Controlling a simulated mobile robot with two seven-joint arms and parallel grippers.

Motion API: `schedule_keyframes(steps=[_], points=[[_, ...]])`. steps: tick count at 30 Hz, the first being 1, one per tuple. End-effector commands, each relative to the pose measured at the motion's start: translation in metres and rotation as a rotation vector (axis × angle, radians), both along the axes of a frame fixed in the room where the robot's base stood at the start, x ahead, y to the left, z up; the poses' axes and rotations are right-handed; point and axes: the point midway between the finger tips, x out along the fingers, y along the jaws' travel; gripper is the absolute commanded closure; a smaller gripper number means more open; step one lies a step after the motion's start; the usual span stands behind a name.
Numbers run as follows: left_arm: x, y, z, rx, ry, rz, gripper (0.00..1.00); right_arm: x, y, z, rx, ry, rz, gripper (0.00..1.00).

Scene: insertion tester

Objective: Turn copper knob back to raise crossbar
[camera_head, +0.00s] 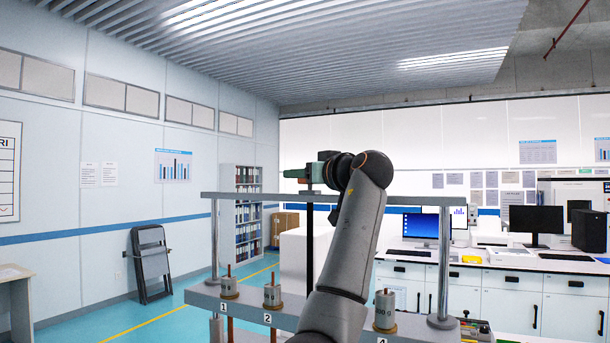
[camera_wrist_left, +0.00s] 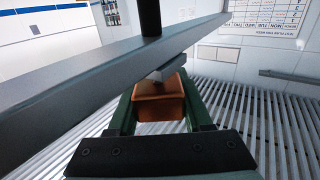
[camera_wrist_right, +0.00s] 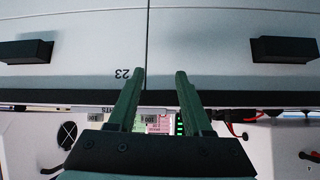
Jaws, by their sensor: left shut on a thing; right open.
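The copper knob (camera_wrist_left: 160,103) sits between the green fingers of my left gripper (camera_wrist_left: 158,84) in the left wrist view, next to a small grey block at the bar. My left gripper is shut on it. In the head view my left gripper (camera_head: 300,173) is just above the grey crossbar (camera_head: 260,196), and its fingers hide the knob. The crossbar is raised on two posts, with a dark rod (camera_head: 310,240) below its middle. My right gripper (camera_wrist_right: 160,74) is open and empty in the right wrist view; it does not show in the head view.
Copper-topped cylinders (camera_head: 229,287) stand on a numbered grey shelf (camera_head: 205,298) below the crossbar. My arm hides part of the shelf. A white bench with monitors (camera_head: 427,226) is at right. Black-handled panels (camera_wrist_right: 70,50) show beyond my right gripper.

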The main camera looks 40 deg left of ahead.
Motion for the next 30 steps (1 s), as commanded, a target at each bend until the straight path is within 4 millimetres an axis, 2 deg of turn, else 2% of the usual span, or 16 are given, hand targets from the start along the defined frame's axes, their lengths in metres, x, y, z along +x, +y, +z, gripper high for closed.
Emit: schedule_keyframes(steps=[15, 30], points=[[-0.0047, 0.0012, -0.0010, -0.005, 0.002, 0.158, 1.00, 0.0001, 0.0000, -0.0001, 0.000, 0.000, 0.000, 0.50], [-0.0054, 0.0013, -0.0017, -0.007, 0.000, 0.186, 1.00, 0.0000, 0.0000, -0.0001, 0.000, 0.000, 0.000, 0.50]])
